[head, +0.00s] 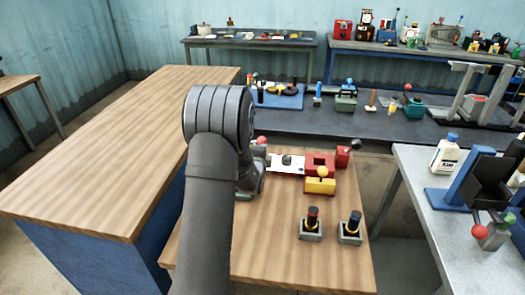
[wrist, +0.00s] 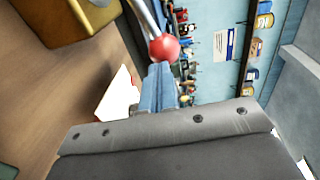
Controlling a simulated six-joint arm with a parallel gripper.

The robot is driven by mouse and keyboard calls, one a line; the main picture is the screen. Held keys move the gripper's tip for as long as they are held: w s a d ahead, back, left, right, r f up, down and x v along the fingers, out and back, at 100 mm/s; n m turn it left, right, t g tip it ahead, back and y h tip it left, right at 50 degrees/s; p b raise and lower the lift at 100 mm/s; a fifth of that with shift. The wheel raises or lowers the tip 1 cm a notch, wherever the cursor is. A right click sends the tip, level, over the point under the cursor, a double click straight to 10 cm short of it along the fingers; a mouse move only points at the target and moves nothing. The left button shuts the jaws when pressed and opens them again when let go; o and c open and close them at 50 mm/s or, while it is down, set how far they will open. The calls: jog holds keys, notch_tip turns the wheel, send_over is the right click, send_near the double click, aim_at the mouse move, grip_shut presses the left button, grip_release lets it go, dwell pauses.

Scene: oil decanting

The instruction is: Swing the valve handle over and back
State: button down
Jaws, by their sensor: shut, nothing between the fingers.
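A lever with a red ball knob (wrist: 164,48) on a shiny metal rod shows in the wrist view, just past my fingertips. It seems to be the valve handle. In the head view a red ball (head: 262,140) shows just right of my arm, and its rod and base are hidden there. My gripper (wrist: 158,75) is shut and empty, its blue fingers close to the red ball. I cannot tell whether they touch it. In the head view my arm hides the fingertips.
On the wooden table (head: 275,245) stand a red block (head: 319,160), a yellow block (head: 320,186) and two black-knobbed posts (head: 312,222) (head: 350,226). A blue stand with a black container (head: 490,178) is on the grey table at right. The long wooden top (head: 110,150) at left is clear.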

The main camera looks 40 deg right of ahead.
aim_at(262, 141)
jog(key=shift+s, duration=0.1)
jog(key=s+a, duration=0.7)
jog(key=s, duration=0.3)
jog(key=shift+s+r, duration=0.2)
jog(key=shift+s, duration=0.1)
jog(key=c, duration=2)
grip_release()
jog(key=shift+s+a, duration=0.25)
jog(key=o, duration=0.4)
jog(key=shift+n, duration=0.5)
jog(key=o, duration=0.6)
jog(key=n, duration=0.1)
jog(key=n+t, duration=0.1)
jog(key=n+t+y, duration=0.1)
jog(key=shift+w+d+n, duration=0.25)
jog(key=shift+d+n, duration=0.05)
jog(key=shift+n, duration=0.1)
jog(key=shift+o, duration=0.2)
jog(key=w+d+n, duration=0.1)
jog(key=w+d, duration=0.2)
jog(key=w, duration=0.2)
jog(key=w+d+n+t, duration=0.1)
jog(key=w+d+n, duration=0.1)
jog(key=w, duration=0.3)
jog(key=w+d+n+y, duration=0.1)
jog(key=w+d, duration=0.3)
jog(key=w, duration=0.1)
jog(key=shift+w+d+f+n+t, duration=0.1)
jog(key=shift+d+f+n+t, duration=0.05)
jog(key=shift+d+n+t, duration=0.2)
